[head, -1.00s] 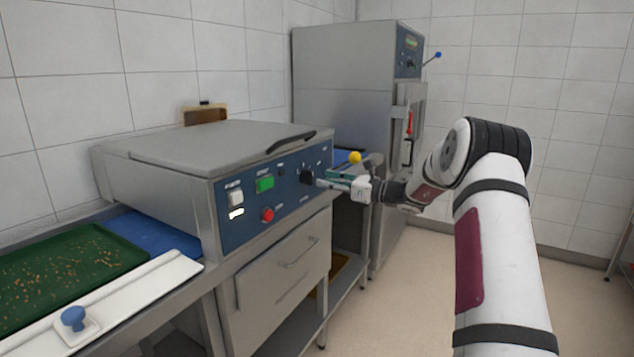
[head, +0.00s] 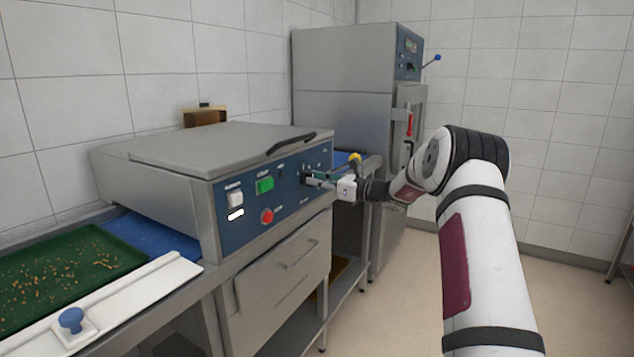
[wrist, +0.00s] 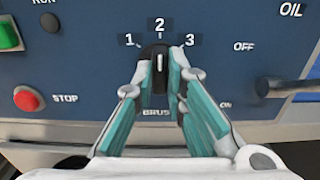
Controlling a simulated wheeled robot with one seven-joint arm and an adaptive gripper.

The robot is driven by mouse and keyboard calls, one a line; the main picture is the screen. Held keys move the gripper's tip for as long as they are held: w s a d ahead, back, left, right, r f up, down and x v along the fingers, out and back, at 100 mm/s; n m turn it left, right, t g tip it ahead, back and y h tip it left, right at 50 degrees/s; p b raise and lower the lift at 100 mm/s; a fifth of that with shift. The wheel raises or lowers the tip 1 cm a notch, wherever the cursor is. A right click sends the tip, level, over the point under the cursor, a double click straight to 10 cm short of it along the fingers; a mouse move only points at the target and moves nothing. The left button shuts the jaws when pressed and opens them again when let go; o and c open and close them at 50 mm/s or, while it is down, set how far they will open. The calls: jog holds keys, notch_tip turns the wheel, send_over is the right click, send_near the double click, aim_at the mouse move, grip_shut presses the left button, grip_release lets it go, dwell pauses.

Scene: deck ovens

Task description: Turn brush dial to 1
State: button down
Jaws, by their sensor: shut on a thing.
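The brush dial (wrist: 159,66) is a dark knob with a white pointer line on the blue panel. In the wrist view its pointer stands upright, at the label 2, between the labels 1 and 3. My gripper (wrist: 160,75) is shut on the dial, one teal-and-grey finger on each side of it. In the head view my gripper (head: 322,182) reaches the right part of the machine's front panel (head: 245,215); its fingers largely cover the dial there. The BRUSH label below the dial is partly hidden by a finger.
Left of the dial are a green button (wrist: 8,33) and a red STOP button (wrist: 28,99). A dark lever (wrist: 285,87) sticks out at the right, near OFF and ON. A green tray (head: 65,270) lies at the left. The floor at right is clear.

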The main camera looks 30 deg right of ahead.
jog(key=shift+n, duration=0.3)
jog(key=n+b, duration=0.9)
jog(key=shift+f, duration=0.15)
jog(key=shift+n, duration=0.3)
dwell(0.4)
jog(key=c, duration=1.6)
grip_release()
jog(key=v, duration=1.2)
